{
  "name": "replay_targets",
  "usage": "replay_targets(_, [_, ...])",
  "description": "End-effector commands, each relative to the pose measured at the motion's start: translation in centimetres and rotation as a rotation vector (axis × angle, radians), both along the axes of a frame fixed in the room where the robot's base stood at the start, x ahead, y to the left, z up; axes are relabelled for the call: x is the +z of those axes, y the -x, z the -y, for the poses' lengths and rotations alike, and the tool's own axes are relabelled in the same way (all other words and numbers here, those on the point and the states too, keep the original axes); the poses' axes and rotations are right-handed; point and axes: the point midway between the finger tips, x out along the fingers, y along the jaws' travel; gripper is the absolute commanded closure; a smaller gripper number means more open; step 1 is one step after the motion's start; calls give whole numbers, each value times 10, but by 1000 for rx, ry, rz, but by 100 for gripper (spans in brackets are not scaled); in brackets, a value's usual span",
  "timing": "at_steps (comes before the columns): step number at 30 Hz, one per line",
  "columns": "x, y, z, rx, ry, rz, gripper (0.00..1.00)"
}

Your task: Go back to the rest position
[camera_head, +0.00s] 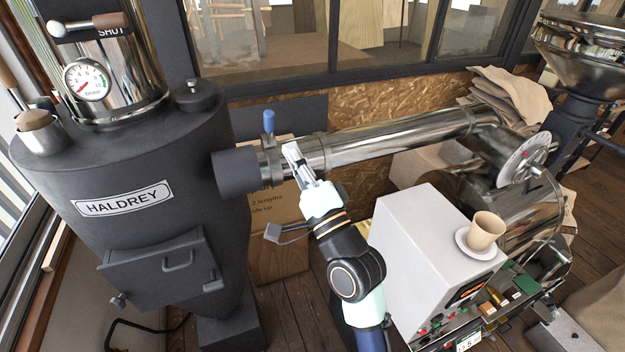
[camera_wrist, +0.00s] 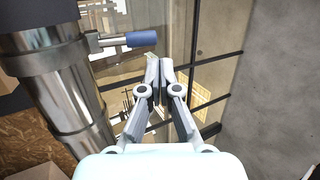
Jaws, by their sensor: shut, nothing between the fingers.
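My gripper (camera_head: 291,153) is shut and empty in the head view, in front of the shiny metal duct (camera_head: 380,138). In the wrist view my gripper (camera_wrist: 158,62) points toward the window, with its fingertips close together. The blue handle (camera_head: 268,121) stands upright on the duct, up and to the left of my gripper. It also shows in the wrist view (camera_wrist: 142,39), left of the fingertips and apart from them.
A dark roaster body marked HALDREY (camera_head: 122,200) stands at the left. A light grey box-shaped machine (camera_head: 415,240) stands right of my arm, with a cup (camera_head: 487,231) on a saucer on top. Sacks (camera_head: 508,95) lie at the back right.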

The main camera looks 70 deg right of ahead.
Motion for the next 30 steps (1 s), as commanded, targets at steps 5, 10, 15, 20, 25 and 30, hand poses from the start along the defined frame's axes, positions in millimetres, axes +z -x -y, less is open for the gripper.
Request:
replay_targets(5, [-16, 33, -29, -1, 0, 0, 100])
replay_targets(10, [-19, 49, -44, -1, 0, 1, 100])
replay_targets(15, [-19, 52, -47, 0, -1, 1, 100])
replay_targets(20, [-19, 52, -47, 0, -1, 1, 100])
replay_targets(25, [-19, 52, -47, 0, -1, 1, 100])
replay_targets(30, [-23, 28, -66, 26, 28, -84, 100])
